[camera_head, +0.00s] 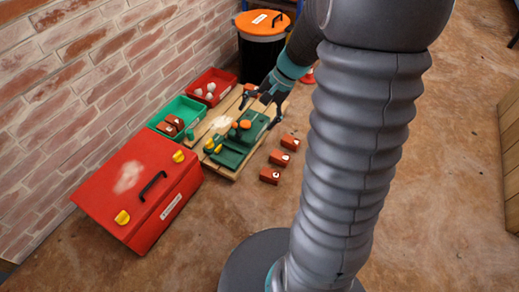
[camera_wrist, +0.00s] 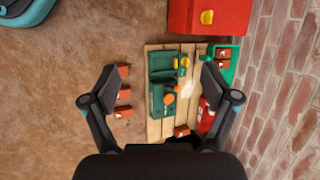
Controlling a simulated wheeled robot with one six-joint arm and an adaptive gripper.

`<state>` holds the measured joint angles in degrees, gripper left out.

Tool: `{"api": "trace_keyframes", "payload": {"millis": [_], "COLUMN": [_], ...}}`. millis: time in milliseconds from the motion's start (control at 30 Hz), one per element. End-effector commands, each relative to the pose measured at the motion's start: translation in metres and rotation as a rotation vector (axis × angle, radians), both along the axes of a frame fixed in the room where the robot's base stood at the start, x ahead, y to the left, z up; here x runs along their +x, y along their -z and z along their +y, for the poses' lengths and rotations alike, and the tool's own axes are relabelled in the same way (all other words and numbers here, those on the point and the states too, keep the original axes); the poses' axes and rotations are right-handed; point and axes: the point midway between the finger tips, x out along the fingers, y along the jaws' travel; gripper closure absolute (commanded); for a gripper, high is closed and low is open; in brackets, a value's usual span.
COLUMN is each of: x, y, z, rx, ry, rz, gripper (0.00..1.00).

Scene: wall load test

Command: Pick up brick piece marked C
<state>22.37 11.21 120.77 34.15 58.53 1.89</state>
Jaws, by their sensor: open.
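Three red-brown brick pieces with small white marks lie in a row on the floor right of the pallet: a far one (camera_head: 290,143), a middle one (camera_head: 279,158) and a near one (camera_head: 270,176). They show at left in the wrist view (camera_wrist: 124,93). Another brick piece (camera_wrist: 182,131) is at the pallet's end. The marks are too small to read, so I cannot tell which is C. My gripper (camera_head: 260,108) is open and empty above the pallet, apart from the bricks. In the wrist view its fingers (camera_wrist: 159,70) are spread wide.
A green machine (camera_head: 238,145) with orange and yellow knobs stands on the wooden pallet (camera_wrist: 158,128). Along the brick wall are a green bin (camera_head: 181,108) holding brick pieces, a red bin (camera_head: 222,80) with pale lumps, and a red box (camera_head: 140,185). A black bin with orange lid (camera_head: 262,23) stands behind.

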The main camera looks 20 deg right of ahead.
Motion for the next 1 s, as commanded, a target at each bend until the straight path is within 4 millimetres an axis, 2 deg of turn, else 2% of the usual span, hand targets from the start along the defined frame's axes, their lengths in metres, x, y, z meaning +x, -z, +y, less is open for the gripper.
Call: {"api": "trace_keyframes", "payload": {"millis": [33,200,367,500,767,1000], "x": [0.009,0.034,0.052,0.063,0.066,0.05], "y": [0.017,0.064,0.115,0.164,0.263,0.361], "z": [-0.009,-0.037,-0.065,-0.09,-0.134,-0.167], "rx": [0.038,0.167,0.288,0.394,0.588,0.764], "ry": [0.044,0.189,0.332,0.461,0.71,0.947], "rz": [0.029,0.102,0.163,0.211,0.288,0.342], "gripper": [0.14,0.14,0.14,0.14,0.14,0.14]}}
